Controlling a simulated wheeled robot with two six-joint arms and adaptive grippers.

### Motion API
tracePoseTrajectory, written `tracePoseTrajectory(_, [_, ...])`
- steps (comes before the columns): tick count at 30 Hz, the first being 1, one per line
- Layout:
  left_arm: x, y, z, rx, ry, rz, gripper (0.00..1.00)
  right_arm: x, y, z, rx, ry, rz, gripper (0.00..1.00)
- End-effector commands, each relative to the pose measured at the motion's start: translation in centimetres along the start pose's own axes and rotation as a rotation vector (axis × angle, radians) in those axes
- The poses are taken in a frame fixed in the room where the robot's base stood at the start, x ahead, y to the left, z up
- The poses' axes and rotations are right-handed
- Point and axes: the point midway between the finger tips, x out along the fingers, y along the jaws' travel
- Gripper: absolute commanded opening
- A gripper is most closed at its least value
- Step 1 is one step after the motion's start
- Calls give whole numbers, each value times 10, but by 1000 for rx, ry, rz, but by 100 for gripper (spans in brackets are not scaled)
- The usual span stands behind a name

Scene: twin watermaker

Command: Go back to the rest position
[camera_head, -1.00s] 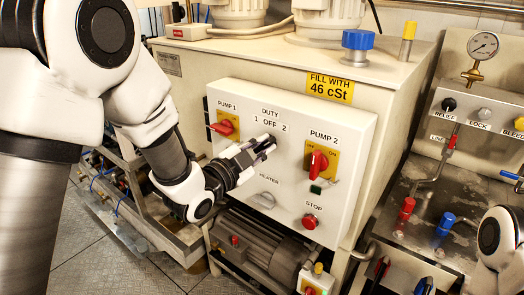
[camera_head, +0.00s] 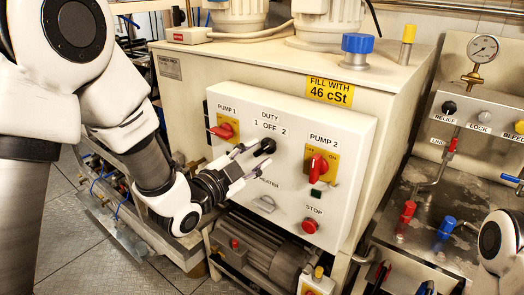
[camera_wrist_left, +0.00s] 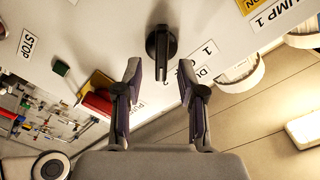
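My left gripper (camera_head: 252,154) is in front of the white control panel (camera_head: 345,120), just off the black DUTY knob (camera_head: 267,146). Its fingers are apart with nothing between them. In the left wrist view the knob (camera_wrist_left: 161,50) lies beyond the two spread fingertips (camera_wrist_left: 159,72), with a gap to each side. The knob's exact setting is hard to read in the head view. Of my right arm, only a white joint shows at the right edge of the head view; its gripper is not seen.
Beside the knob are the red PUMP 1 switch (camera_head: 221,131), the red PUMP 2 switch (camera_head: 318,167), the HEATER knob (camera_head: 264,204) and the red STOP button (camera_head: 310,226). A motor (camera_head: 262,252) sits below the panel. Floor (camera_head: 75,240) shows at lower left.

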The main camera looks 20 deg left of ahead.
Motion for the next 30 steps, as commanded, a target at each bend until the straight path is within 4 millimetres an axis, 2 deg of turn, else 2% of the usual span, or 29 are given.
tracePoseTrajectory(3, [-25,-1,0,-6,-1,-2,40,0,0,0,0,0,0,40])
tracePoseTrajectory(7, [-42,-1,0,-4,-1,-3,40,0,0,0,0,0,0,40])
tracePoseTrajectory(22, [-46,3,4,-4,-7,6,40,0,0,0,0,0,0,40])
tracePoseTrajectory(23, [-45,8,8,-8,-15,14,40,0,0,0,0,0,0,40])
tracePoseTrajectory(26, [-46,41,37,-34,-74,80,40,0,0,0,0,0,0,40])
tracePoseTrajectory(29, [-56,101,86,-77,-182,194,40,0,0,0,0,0,0,40])
tracePoseTrajectory(30, [-65,128,109,-95,-241,245,40,0,0,0,0,0,0,40])
